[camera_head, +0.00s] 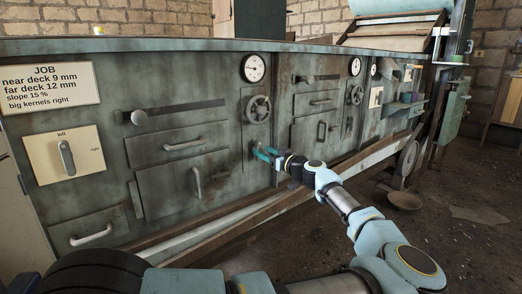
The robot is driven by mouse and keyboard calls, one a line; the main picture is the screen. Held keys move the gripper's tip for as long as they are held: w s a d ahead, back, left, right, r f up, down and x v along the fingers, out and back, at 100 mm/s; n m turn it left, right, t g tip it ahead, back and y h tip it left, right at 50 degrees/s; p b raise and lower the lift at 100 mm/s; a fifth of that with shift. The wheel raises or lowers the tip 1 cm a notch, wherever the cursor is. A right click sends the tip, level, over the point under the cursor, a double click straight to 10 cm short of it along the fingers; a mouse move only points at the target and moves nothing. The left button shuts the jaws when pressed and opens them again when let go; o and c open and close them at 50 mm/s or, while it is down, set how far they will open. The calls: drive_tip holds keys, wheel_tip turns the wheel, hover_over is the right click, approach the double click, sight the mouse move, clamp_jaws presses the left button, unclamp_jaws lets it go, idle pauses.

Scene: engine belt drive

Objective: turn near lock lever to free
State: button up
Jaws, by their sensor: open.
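My gripper (264,153) has teal fingers and is open, at the front of the grey-green machine, just below the near handwheel (258,108). The fingers are apart, and nothing shows clearly between them. I cannot make out the near lock lever for certain. Any small lever on the panel behind the fingers is hidden by them. Whether the fingers touch the panel cannot be told.
A selector lever (66,158) points upright on a plate marked left and right, beneath a job sign (46,87). A round gauge (253,68) sits above the near handwheel. A far handwheel (355,95) is farther right. A rail (190,238) runs along the machine's lower front.

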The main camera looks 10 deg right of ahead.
drive_tip(key=shift+x, duration=1.15)
clamp_jaws()
